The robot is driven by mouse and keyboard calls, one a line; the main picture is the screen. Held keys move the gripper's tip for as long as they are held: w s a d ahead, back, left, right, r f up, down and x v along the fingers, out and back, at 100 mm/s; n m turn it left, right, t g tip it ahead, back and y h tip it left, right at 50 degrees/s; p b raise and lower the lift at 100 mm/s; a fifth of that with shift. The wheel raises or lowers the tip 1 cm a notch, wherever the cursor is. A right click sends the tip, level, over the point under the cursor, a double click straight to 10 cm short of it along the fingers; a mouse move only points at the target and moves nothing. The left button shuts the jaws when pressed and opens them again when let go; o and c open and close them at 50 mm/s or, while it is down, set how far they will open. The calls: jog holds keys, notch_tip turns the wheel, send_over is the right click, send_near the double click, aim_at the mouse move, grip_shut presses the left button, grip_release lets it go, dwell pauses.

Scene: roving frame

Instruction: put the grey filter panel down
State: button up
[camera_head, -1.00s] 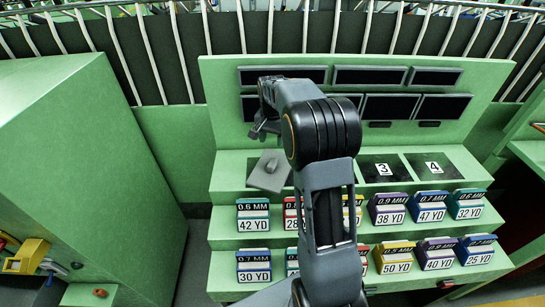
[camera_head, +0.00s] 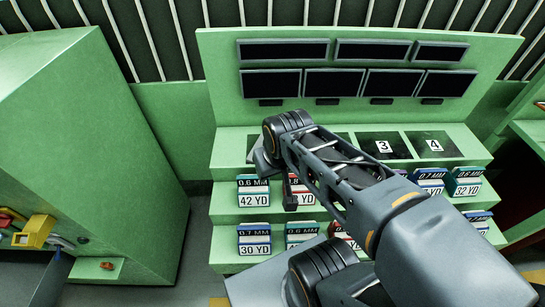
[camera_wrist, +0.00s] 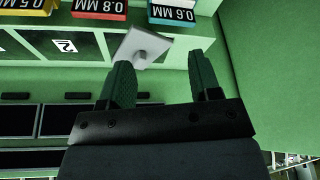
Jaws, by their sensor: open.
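The grey filter panel (camera_wrist: 128,43) is a pale grey square plate with a small knob. No finger visibly holds the panel. In the head view my arm hides most of the panel; only a grey sliver (camera_head: 261,166) shows.
Slots 3 (camera_head: 384,147) and 4 (camera_head: 434,146) are dark recesses in the green stepped console. Coloured labelled blocks (camera_head: 253,192) stand on the steps below. Black screens (camera_head: 333,82) rise behind. A large green cabinet (camera_head: 90,150) stands on the left, with a gap between.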

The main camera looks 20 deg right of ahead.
aim_at(259, 143)
jog(key=w+d+f+m+g, duration=0.15)
jog(key=w+d+m, duration=0.35)
jog(key=w, duration=0.7)
jog(key=w+d+m+g, duration=0.25)
jog(key=w+d, duration=0.35)
jog(key=w, duration=0.7)
jog(key=shift+m, duration=0.65)
jog(key=f, duration=0.5)
jog(key=s+f, duration=0.1)
jog(key=f, duration=0.2)
jog(key=shift+f, duration=0.1)
jog(key=shift+a+f+p, duration=0.2)
jog(key=shift+f+p, duration=0.95)
jog(key=shift+f, duration=1.75)
grip_shut()
